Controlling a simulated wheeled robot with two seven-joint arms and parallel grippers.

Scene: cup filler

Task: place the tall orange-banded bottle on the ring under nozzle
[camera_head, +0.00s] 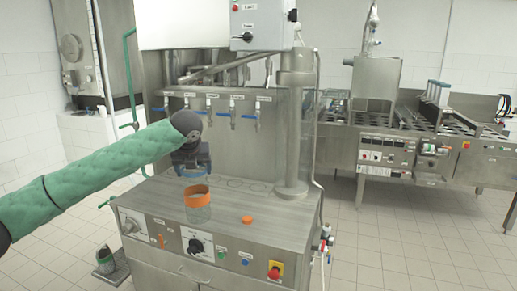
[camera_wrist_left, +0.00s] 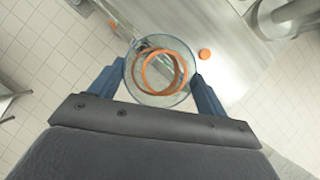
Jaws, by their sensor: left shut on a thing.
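The tall clear bottle with an orange band (camera_head: 197,196) is upright over the front of the steel counter. Whether its base touches the counter I cannot tell. My left gripper (camera_head: 191,166) is shut on its upper part from above. In the left wrist view the bottle (camera_wrist_left: 160,92) sits between the two blue fingers of the gripper (camera_wrist_left: 160,80), with the orange band showing through the glass. Faint rings (camera_head: 229,182) mark the counter behind and right of the bottle, below a row of blue-handled nozzles (camera_head: 210,104). My right gripper is out of view.
A small orange cap (camera_head: 247,218) lies on the counter right of the bottle; it also shows in the left wrist view (camera_wrist_left: 205,54). A thick steel column (camera_head: 292,140) stands at the right of the counter. Knobs and a red button (camera_head: 274,272) are on the front panel.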

